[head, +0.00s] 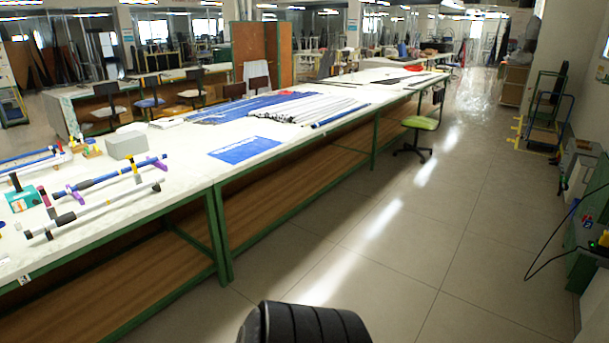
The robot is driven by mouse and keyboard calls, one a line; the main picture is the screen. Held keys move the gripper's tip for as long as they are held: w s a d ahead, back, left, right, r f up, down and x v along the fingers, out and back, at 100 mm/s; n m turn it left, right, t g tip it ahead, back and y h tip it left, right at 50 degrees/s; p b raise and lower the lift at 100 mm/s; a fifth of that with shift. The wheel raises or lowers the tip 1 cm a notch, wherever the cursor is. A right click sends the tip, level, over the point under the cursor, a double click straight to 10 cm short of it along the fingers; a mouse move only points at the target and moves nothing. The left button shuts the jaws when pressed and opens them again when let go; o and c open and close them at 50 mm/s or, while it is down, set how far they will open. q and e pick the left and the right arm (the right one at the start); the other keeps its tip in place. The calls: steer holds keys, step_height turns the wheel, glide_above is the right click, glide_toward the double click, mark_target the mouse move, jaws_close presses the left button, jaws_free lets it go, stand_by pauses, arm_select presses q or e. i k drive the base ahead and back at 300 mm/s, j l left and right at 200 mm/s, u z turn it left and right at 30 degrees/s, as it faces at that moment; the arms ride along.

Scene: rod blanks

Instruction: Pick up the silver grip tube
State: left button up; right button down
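A long silver tube (110,204) with dark grip sections lies near the front edge of the white-topped workbench (180,183) at the left. It runs from near left to far right. A blue tube (112,178) with dark sections and purple supports lies just behind it, roughly parallel. Neither of my grippers shows in the head view. A black ribbed part at the bottom centre seems to be mine.
A grey box (126,145), a teal box (22,199) and a blue sheet (244,149) are on the bench. Bundles of white rods (305,109) and blue rods (235,107) lie farther back. A green chair (421,124) stands beside the bench. The right aisle floor is clear.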

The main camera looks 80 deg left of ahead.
mark_target(39, 230)
steer(key=u, duration=4)
steer(key=i+j+z, duration=0.45)
steer(key=i+j, duration=1.4)
